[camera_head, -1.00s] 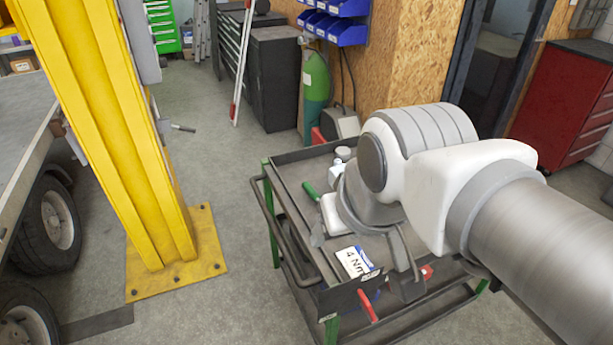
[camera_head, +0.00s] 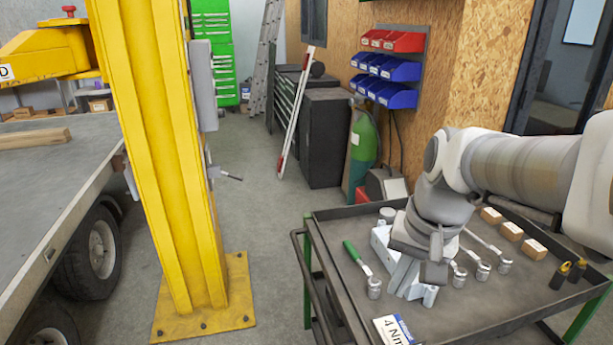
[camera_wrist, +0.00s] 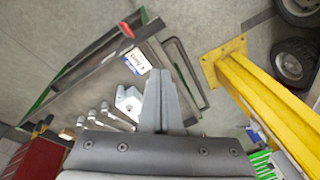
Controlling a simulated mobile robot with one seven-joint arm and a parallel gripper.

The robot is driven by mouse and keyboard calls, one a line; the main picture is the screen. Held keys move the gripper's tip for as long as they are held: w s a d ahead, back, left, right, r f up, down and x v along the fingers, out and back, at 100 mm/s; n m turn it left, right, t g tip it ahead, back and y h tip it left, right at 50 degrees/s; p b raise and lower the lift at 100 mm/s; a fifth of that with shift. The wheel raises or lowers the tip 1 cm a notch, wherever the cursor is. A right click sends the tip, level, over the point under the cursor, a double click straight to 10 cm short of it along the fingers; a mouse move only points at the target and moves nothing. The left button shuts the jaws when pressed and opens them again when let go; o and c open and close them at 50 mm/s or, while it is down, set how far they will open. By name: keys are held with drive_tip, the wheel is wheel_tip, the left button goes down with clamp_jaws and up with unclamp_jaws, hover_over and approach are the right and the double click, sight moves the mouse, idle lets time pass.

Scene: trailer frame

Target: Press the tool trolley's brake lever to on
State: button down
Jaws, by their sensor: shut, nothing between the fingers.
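The tool trolley (camera_head: 335,285) has a dark tray top on green legs, at the lower right of the head view. Its front edge is cut off by the picture's lower border there. In the wrist view, a red lever-like piece (camera_wrist: 127,31) shows at the edge of the trolley (camera_wrist: 85,58), near the "4 Nm" label (camera_wrist: 135,60). Its exact setting cannot be told. My gripper (camera_head: 436,274) is over the tray among the tools. In the wrist view its fingers (camera_wrist: 160,88) are together and empty, apart from the red piece.
A pale grey block (camera_wrist: 128,100) and several wrenches (camera_head: 482,268) are on the tray beside my gripper.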

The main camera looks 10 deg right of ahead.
drive_tip(key=w+d+f+m+g+y+b, duration=0.1)
drive_tip(key=d+f+m+y+b, duration=0.3)
drive_tip(key=d+f+m, duration=0.7)
drive_tip(key=d+f+g, duration=0.1)
drive_tip(key=d+f, duration=0.4)
drive_tip(key=shift+w+d+f+g+y+b, duration=0.2)
drive_tip(key=shift+d+g+y+b, duration=0.1)
drive_tip(key=shift+d+g, duration=0.1)
drive_tip(key=shift+a, duration=0.1)
drive_tip(key=shift+s+a+r+b+x, duration=0.15)
drive_tip(key=shift+a+b+x, duration=0.3)
drive_tip(key=shift+x, duration=1.7)
drive_tip(key=shift+a+r+b+x, duration=0.3)
drive_tip(key=shift+b+x, duration=0.3)
drive_tip(key=shift+x, duration=1.5)
drive_tip(key=shift+s+a+r+b+x, duration=0.15)
drive_tip(key=shift+a+b+x, duration=0.35)
drive_tip(key=shift+x, duration=1.65)
drive_tip(key=shift+w, duration=0.15)
drive_tip(key=shift+a, duration=0.15)
